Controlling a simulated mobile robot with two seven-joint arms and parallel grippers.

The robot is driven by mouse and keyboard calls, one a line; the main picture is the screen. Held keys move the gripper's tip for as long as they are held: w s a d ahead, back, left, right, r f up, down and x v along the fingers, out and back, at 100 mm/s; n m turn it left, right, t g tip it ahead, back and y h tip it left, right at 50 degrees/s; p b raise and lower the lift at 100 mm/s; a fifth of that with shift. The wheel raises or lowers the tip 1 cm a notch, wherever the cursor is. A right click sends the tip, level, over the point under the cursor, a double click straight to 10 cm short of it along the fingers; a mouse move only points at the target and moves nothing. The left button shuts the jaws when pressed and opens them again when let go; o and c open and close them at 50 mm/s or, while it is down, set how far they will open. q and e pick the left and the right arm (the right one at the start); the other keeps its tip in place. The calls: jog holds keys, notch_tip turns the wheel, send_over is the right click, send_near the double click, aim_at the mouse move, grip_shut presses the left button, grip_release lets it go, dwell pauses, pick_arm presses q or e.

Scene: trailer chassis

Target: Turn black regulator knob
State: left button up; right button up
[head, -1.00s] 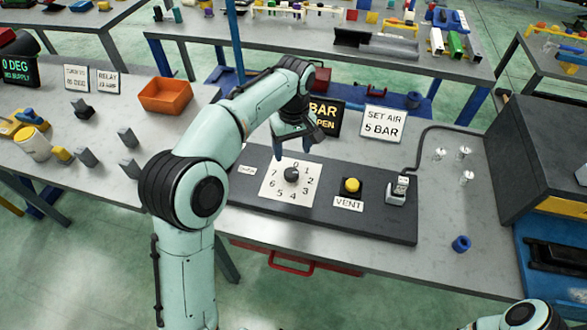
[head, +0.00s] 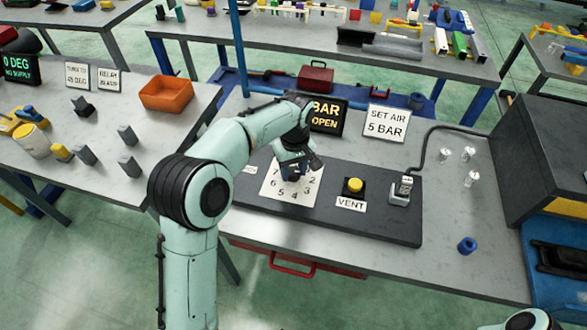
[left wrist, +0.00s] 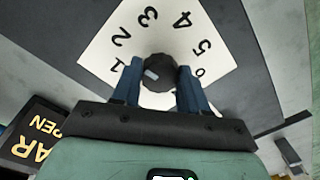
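The black regulator knob (left wrist: 160,73) sits in the middle of a white dial plate (head: 275,190) with numbers around it. A pale mark on the knob lies on its side toward the 1. My left gripper (head: 294,174) is down over the dial. In the left wrist view, its two blue fingers (left wrist: 160,84) stand on either side of the knob, open around it with what look like narrow gaps. In the head view the gripper hides the knob and part of the numbers. My right gripper is out of view.
Right of the dial on the same dark panel (head: 325,222) are a yellow VENT button (head: 354,186) and a grey fitting (head: 401,190) with a cable. Behind stand a black display (head: 328,116) reading BAR and OPEN and a sign (head: 387,123) reading SET AIR 5 BAR.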

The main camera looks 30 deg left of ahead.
pick_arm(q)
jog(key=c, duration=0.4)
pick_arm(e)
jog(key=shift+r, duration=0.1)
pick_arm(q)
jog(key=m+p, duration=0.1)
jog(key=m, duration=0.1)
jog(key=shift+m, duration=0.4)
jog(key=m+p, duration=0.1)
jog(key=m, duration=0.2)
jog(key=shift+m, duration=0.3)
jog(key=m+p, duration=0.1)
jog(key=m, duration=0.3)
jog(key=shift+s+a+m, duration=0.1)
jog(key=shift+m, duration=0.2)
jog(key=m+p, duration=0.1)
jog(key=m, duration=0.3)
jog(key=shift+m, duration=0.3)
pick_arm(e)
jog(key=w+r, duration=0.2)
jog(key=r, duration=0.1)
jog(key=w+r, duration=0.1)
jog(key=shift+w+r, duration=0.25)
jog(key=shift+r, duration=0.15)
